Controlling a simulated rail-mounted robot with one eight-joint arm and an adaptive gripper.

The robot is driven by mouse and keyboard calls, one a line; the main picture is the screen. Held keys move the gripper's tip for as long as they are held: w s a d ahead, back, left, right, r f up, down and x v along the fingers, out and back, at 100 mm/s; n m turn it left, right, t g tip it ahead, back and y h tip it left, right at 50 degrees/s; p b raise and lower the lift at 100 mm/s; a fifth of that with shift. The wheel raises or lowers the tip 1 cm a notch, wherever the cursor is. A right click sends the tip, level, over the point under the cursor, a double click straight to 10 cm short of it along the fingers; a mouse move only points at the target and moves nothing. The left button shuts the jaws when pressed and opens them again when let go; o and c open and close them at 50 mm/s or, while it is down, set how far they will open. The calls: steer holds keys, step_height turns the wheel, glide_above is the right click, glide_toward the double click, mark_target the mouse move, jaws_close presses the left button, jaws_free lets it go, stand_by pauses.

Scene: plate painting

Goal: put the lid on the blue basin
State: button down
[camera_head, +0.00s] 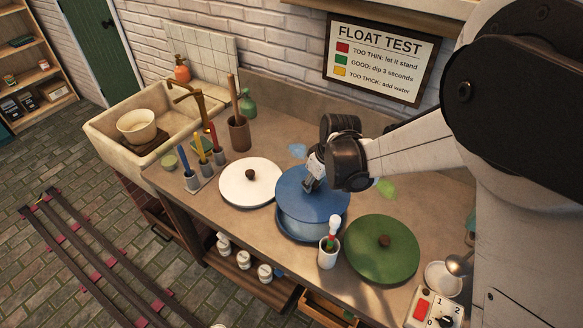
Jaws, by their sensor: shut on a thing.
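A round blue lid (325,205) lies over the blue basin (300,229), in the middle of the counter. My gripper (311,184) comes in from the upper right and is shut on the lid's knob, which the fingers mostly hide. The far right edge of the lid is partly behind my wrist.
A white lid (236,188) with a brown knob is close on the left, and a green lid (378,262) on the right. A white cup of tools (328,258) stands in front. Brushes (203,153), a sink (110,150) and a switch box (435,309) are further off.

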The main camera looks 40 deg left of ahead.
mark_target(314, 192)
steer(key=shift+s+d, duration=0.2)
steer(key=shift+s, duration=0.15)
steer(key=shift+f+b, duration=1)
steer(key=shift+f, duration=1.75)
steer(key=shift+f+b, duration=1.3)
steer(key=shift+f, duration=0.15)
steer(key=shift+f+b, duration=0.15)
steer(key=shift+b, duration=0.3)
steer(key=c, duration=0.8)
jaws_free()
steer(key=shift+c, duration=0.2)
